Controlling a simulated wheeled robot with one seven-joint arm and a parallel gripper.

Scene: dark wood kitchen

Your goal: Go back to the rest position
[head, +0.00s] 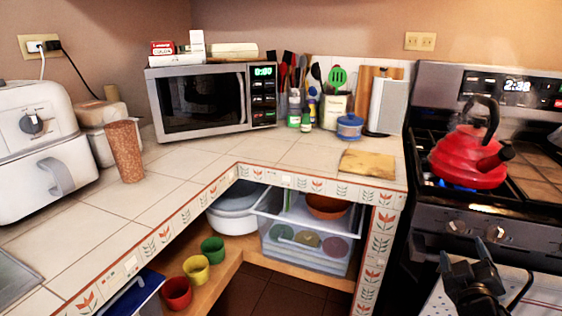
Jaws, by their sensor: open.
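My gripper (474,262) shows at the bottom right of the head view, dark, with its two fingers pointing up and apart. It is open and I see nothing between the fingers. It is in front of the stove (446,222), below the red kettle (470,155) on the burner. The rest of my arm is mostly out of view.
A tiled counter (245,160) runs along the left and back, with an air fryer (35,150), a brown cup (125,151), a microwave (205,100) and a wooden board (367,164). A blue flame shows under the kettle. Cups and a clear bin (305,258) sit on the shelf below.

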